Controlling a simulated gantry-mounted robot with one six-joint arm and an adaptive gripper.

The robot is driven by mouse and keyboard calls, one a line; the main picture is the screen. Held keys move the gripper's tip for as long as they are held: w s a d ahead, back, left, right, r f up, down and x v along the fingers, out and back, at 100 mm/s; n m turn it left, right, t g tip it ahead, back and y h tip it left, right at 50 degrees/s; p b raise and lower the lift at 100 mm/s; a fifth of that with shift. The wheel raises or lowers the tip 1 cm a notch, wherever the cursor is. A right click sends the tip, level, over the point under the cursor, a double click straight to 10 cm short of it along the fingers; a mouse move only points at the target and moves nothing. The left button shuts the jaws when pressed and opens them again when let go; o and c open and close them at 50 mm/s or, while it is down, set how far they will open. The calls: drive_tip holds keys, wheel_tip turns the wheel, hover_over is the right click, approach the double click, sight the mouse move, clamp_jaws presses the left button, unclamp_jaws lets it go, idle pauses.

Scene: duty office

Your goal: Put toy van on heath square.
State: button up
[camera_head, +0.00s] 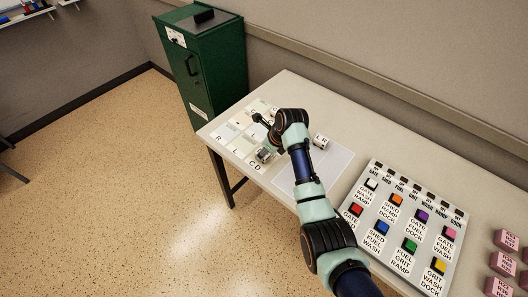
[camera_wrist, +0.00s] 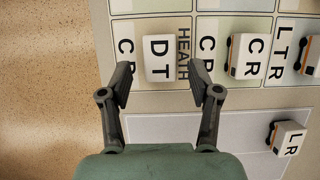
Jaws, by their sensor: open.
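The white toy van (camera_wrist: 159,58), marked D T, sits on the heath square (camera_wrist: 184,80); the printed word HEATH shows beside it. The van covers the square's middle and is seen from above, with its sides hidden. My gripper (camera_wrist: 162,80) is open in the wrist view, with one finger on each side of the van and a visible gap to both. In the head view my gripper (camera_head: 265,153) is over the near corner of the lettered board, and the arm hides part of the board.
Other white vans stand to the right, one (camera_wrist: 248,56) on the adjacent square and one (camera_wrist: 288,137) on the grey panel (camera_wrist: 160,128). A large button panel (camera_head: 405,220), pink blocks (camera_head: 506,240) and a green cabinet (camera_head: 205,65) are farther off. The table edge lies close by.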

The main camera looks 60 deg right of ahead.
drive_tip(key=d+p+v, duration=0.1)
drive_tip(key=p+v, duration=0.1)
drive_tip(key=v, duration=0.7)
drive_tip(key=shift+a, duration=0.5)
drive_tip(key=w+a+r+n+t, duration=0.1)
drive_tip(key=w+a+n, duration=0.3)
drive_tip(key=a+n, duration=0.3)
drive_tip(key=w+a+r+n+t+h, duration=0.1)
drive_tip(key=w+a+n, duration=0.35)
drive_tip(key=a, duration=0.45)
drive_tip(key=w+a+r+n+t, duration=0.1)
drive_tip(key=w+a+r+n, duration=0.15)
drive_tip(key=a+n, duration=0.5)
drive_tip(key=s+a+r+n+t, duration=0.1)
drive_tip(key=a+r+n+t, duration=0.1)
drive_tip(key=a+n, duration=0.4)
drive_tip(key=s+a+r+n+t+y, duration=0.1)
drive_tip(key=s+a+r+n, duration=0.1)
drive_tip(key=a+n, duration=0.5)
drive_tip(key=s+a+r+n+t+y, duration=0.1)
drive_tip(key=s+a+r+n+t, duration=0.1)
drive_tip(key=a+r+n, duration=0.2)
drive_tip(key=a+n, duration=0.3)
drive_tip(key=a, duration=0.4)
drive_tip(key=shift+s+r+t, duration=0.25)
drive_tip(key=shift+r+t, duration=0.05)
